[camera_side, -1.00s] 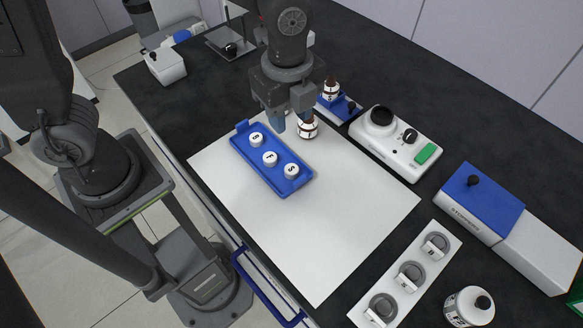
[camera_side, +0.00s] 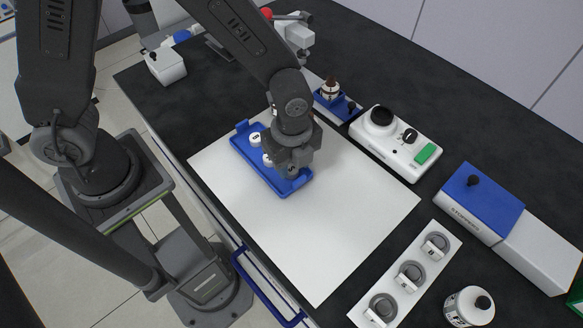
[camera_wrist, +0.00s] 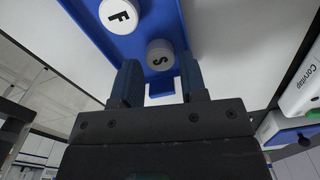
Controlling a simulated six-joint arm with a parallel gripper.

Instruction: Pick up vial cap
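A blue tray (camera_side: 243,148) lies on the white mat and holds white lettered caps. In the side view, one cap (camera_side: 255,138) and a second cap (camera_side: 267,159) show at its far end and middle. My gripper (camera_side: 289,171) is low over the tray's near right end and hides most of the cap there. The fingers look open, with gaps beside the cap. The cap marked F (camera_wrist: 119,15) is farther along the tray.
A vial stands on a small blue stand (camera_side: 342,107) behind the mat. A white device with a black knob (camera_side: 396,138) is to its right. A white holder with grey rings (camera_side: 410,272) and a white bottle (camera_side: 469,307) are at front right. The mat's front (camera_side: 310,240) is clear.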

